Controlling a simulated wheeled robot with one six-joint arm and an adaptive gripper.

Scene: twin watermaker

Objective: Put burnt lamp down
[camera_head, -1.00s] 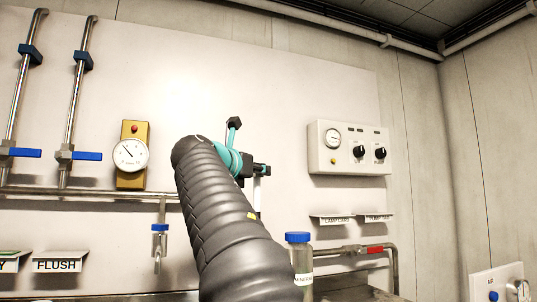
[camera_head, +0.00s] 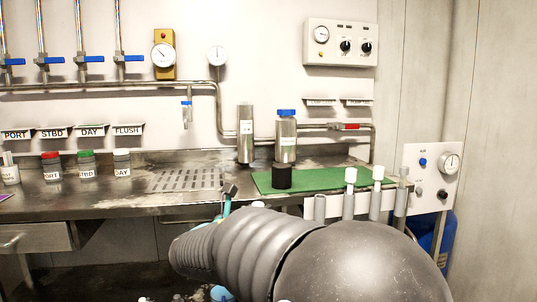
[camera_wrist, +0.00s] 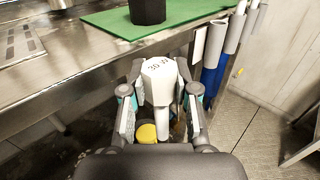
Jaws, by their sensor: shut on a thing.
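A white lamp piece (camera_wrist: 160,82) with dark lettering on its broad end and a narrower tube sits between the fingers of my gripper (camera_wrist: 160,100) in the wrist view. I take it to be the burnt lamp. My gripper is shut on it, in front of the bench's front edge. In the head view my arm hides most of the gripper, and the lamp cannot be made out clearly. Below the lamp in the wrist view is a round yellow-topped thing (camera_wrist: 146,133), partly hidden by it.
A green mat (camera_head: 330,178) on the steel bench (camera_head: 140,200) bears a black cylinder (camera_head: 282,177). White-topped tubes (camera_head: 377,190) stand in holders along the bench's right front. A steel cylinder (camera_head: 245,135) and a blue-capped bottle (camera_head: 286,137) stand behind. Labelled bottles (camera_head: 87,166) stand left.

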